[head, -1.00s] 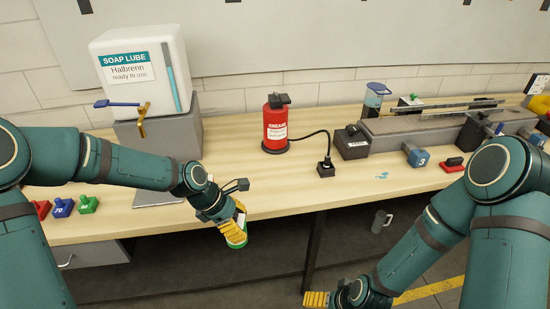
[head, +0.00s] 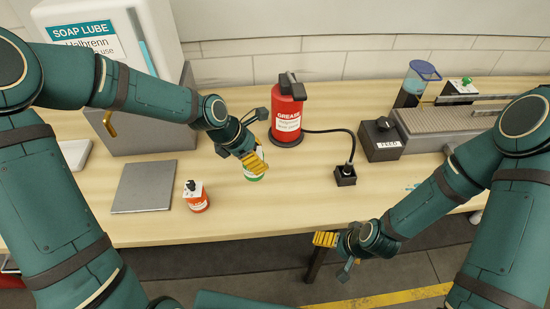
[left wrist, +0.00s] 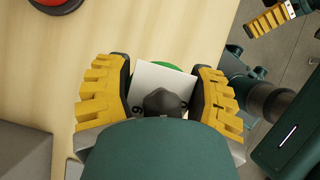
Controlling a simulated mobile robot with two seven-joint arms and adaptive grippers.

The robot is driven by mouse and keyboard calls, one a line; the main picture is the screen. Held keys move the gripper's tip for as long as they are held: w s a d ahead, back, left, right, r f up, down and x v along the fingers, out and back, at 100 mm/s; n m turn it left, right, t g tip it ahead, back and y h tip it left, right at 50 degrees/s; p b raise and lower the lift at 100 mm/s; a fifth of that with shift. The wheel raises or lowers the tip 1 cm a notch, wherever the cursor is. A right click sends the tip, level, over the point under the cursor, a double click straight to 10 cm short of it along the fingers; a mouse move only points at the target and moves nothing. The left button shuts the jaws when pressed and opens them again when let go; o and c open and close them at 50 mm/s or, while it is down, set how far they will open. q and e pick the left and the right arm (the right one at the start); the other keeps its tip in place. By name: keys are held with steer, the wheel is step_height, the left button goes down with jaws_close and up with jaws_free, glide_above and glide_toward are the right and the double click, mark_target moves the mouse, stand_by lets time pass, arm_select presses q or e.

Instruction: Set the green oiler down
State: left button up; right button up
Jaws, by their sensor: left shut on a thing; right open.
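The green oiler (head: 254,177) is a small container with a green bottom and a white label. My left gripper (head: 254,163) is shut on it, at the middle of the bench left of the black socket. I cannot tell whether its bottom touches the wood. In the left wrist view its dark cap (left wrist: 163,103) and white label (left wrist: 155,78) show between the yellow fingers, with a green edge (left wrist: 178,69) behind. My right gripper (head: 325,239) is open and empty in front of the bench edge.
A red oiler (head: 196,199) stands left of the held one, beside a flat grey plate (head: 145,186). A red grease canister (head: 287,118) stands behind, its cable running to a black socket (head: 346,175). A soap lube tank (head: 105,45) is at back left. Bare wood lies around the green oiler.

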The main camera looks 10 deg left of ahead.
arm_select(q)
step_height(320, 180, down, 5)
steer(key=shift+s+r, duration=0.15)
steer(key=shift+r, duration=0.05)
steer(key=shift+f+b, duration=0.5)
steer(key=shift+f, duration=1.7)
steer(key=o, duration=1.4)
steer(key=shift+f, duration=0.15)
steer(key=shift+c, duration=0.2)
steer(key=shift+a+r, duration=0.1)
steer(key=shift+r, duration=0.25)
steer(key=p+v, duration=0.2)
steer(key=v, duration=0.9)
steer(key=shift+a+r, duration=0.15)
steer(key=shift+r, duration=0.1)
